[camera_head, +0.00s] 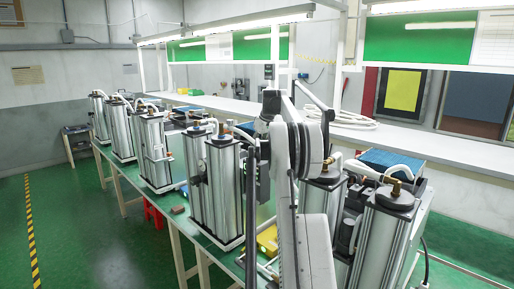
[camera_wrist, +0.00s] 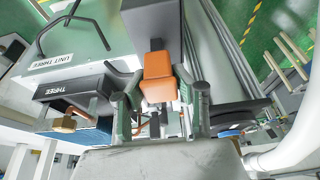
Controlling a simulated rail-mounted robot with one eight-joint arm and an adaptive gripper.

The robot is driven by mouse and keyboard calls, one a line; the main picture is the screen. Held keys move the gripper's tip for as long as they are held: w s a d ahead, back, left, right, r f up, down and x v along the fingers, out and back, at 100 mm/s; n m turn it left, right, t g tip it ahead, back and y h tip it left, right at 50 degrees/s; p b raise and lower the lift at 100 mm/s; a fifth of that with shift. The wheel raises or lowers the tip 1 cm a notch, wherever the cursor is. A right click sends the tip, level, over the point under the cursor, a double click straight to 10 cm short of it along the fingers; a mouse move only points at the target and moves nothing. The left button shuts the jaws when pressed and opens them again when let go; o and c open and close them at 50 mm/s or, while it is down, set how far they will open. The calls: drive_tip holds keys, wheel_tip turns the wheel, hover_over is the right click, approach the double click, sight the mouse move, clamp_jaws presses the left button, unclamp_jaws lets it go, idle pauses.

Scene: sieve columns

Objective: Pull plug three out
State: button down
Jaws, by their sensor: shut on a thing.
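An orange plug (camera_wrist: 158,77) shows in the middle of the wrist view. My gripper (camera_wrist: 160,92) has a green-grey finger on each side of it and is shut on it. The plug's far end meets or overlaps a dark grey block (camera_wrist: 150,22); I cannot tell whether it is still seated there. A dark box labelled "THREE" (camera_wrist: 85,90) is at left, below a "UNIT THREE" label (camera_wrist: 52,63) on the bench. In the head view, my own arm hides the gripper and plug.
Several silver columns stand along the green bench, including one left of my arm (camera_head: 213,190) and one at the right (camera_head: 385,230). White hoses and dark boxes crowd the space around them. A brass fitting (camera_wrist: 62,124) sits near the labelled box.

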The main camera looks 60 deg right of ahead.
drive_tip(key=c, duration=1.3)
unclamp_jaws()
drive_tip(key=shift+r, duration=0.1)
drive_tip(key=v, duration=1.2)
drive_tip(key=shift+a, duration=0.1)
